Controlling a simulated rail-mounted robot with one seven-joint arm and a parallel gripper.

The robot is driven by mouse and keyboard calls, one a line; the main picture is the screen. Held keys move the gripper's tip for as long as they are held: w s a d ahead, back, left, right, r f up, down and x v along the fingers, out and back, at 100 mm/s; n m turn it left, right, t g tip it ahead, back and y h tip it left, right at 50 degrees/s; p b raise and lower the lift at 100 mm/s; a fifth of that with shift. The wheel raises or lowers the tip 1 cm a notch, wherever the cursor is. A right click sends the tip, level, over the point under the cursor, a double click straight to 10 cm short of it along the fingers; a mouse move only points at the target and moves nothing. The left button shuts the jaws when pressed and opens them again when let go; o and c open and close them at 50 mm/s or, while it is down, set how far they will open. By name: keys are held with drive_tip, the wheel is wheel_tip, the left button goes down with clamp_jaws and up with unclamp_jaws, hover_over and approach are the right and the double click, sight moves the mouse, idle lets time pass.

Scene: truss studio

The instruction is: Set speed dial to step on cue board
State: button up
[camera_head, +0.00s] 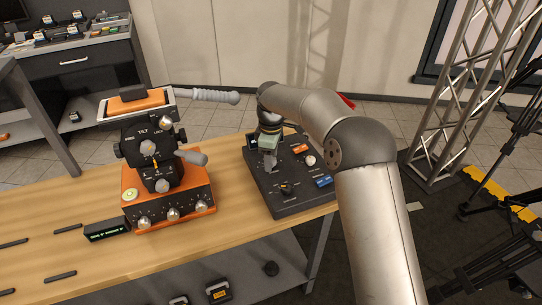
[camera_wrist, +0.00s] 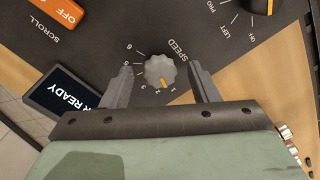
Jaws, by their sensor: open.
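The cue board (camera_head: 262,188) is a dark panel at the table's right end in the head view. The speed dial (camera_wrist: 160,72) is a grey knurled knob with a yellow mark, beside the word SPEED in the wrist view. Its mark points toward the lower edge, near the small 1; the exact step is hard to read. My gripper (camera_wrist: 160,68) is open, one finger on each side of the dial, with gaps visible. In the head view my gripper (camera_head: 268,160) is over the board's far left part and hides the dial.
On the board are an orange OFF scroll switch (camera_wrist: 58,12), a READY display (camera_wrist: 72,95), a yellow-marked selector (camera_wrist: 262,5) and a blue switch (camera_head: 323,181). An orange device with a tilt head (camera_head: 168,205) stands left. A grey-handled lever (camera_head: 215,96) extends toward my arm.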

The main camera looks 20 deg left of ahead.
drive_tip(key=c, duration=1)
drive_tip(key=shift+m, duration=0.3)
drive_tip(key=m+p, duration=0.1)
drive_tip(key=m, duration=0.2)
drive_tip(key=shift+r+m, duration=0.1)
drive_tip(key=shift+m, duration=0.2)
drive_tip(key=m, duration=0.4)
drive_tip(key=shift+a+m+p, duration=0.1)
drive_tip(key=shift+m+p, duration=0.2)
drive_tip(key=shift+p, duration=0.1)
drive_tip(key=m, duration=0.4)
drive_tip(key=shift+m, duration=0.3)
drive_tip(key=shift+m+p, duration=0.4)
drive_tip(key=shift+m, duration=1.7)
